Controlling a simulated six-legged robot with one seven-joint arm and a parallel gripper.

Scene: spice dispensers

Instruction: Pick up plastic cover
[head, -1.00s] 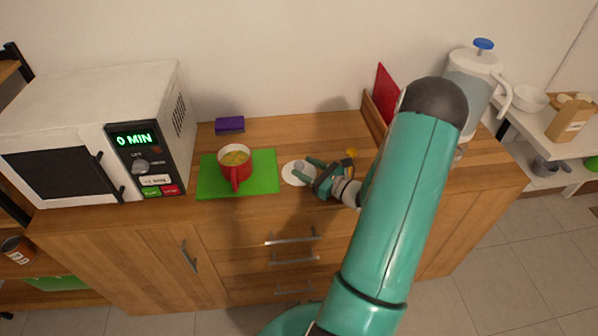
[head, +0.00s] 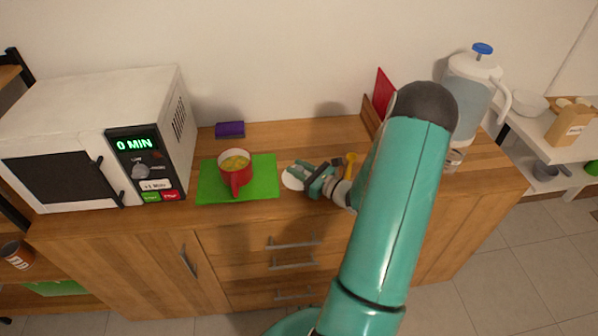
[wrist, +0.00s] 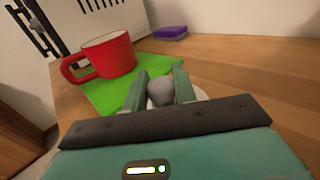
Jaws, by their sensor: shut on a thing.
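The plastic cover is a round whitish disc (head: 290,181) on the counter, just right of the green board. In the wrist view its grey knob (wrist: 160,93) sits between my two fingers, and part of the pale disc shows beside them (wrist: 201,94). My gripper (head: 305,172) reaches in from the right, low over the counter, and is shut on the knob. It also shows in the wrist view (wrist: 160,82). My fingers hide part of the cover. No clear gap under the disc can be made out.
A red mug (head: 236,174) with yellow contents stands on the green board (head: 262,172) left of the cover. A purple sponge (head: 230,129) lies behind. A microwave (head: 95,120) stands at left, a water jug (head: 468,85) at right. A yellow item (head: 350,160) is near my wrist.

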